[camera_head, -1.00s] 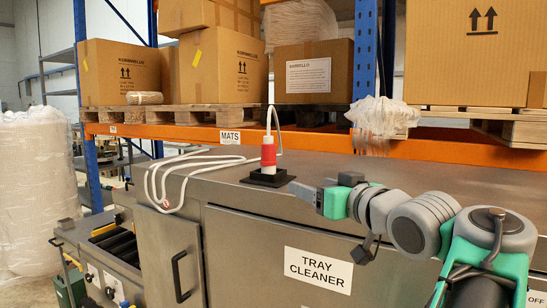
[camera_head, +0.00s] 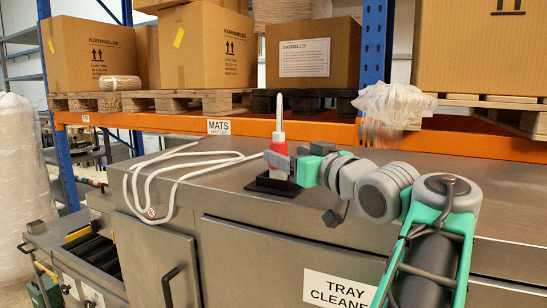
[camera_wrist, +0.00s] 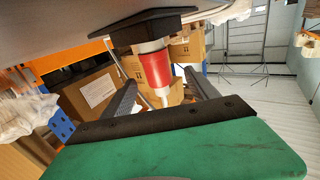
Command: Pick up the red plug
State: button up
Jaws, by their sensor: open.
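The red plug (camera_head: 279,146) stands upright on a black square base (camera_head: 273,185) on top of the steel tray cleaner (camera_head: 215,180). It has a white tip and a white lower part. My gripper (camera_head: 283,160) is at the plug, with its grey fingers beside the red body in the head view. In the wrist view the red plug (camera_wrist: 156,70) shows between the two dark fingers of my gripper (camera_wrist: 161,98), which are spread apart. A gap shows on each side of the plug there. The gripper is open.
A white cable (camera_head: 165,172) lies looped on the steel top, left of the plug. An orange shelf beam (camera_head: 330,131) with pallets and cardboard boxes (camera_head: 211,48) runs behind. A plastic-wrapped bundle (camera_head: 392,103) hangs over the beam. The steel top near the front is clear.

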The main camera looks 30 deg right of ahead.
aim_at(284, 151)
jog(key=w, duration=0.1)
jog(key=w+p, duration=0.1)
jog(key=w, duration=0.1)
jog(key=shift+w+d+r, duration=0.1)
jog(key=shift+w+d, duration=0.2)
jog(key=shift+d, duration=0.05)
grip_shut()
dwell(0.4)
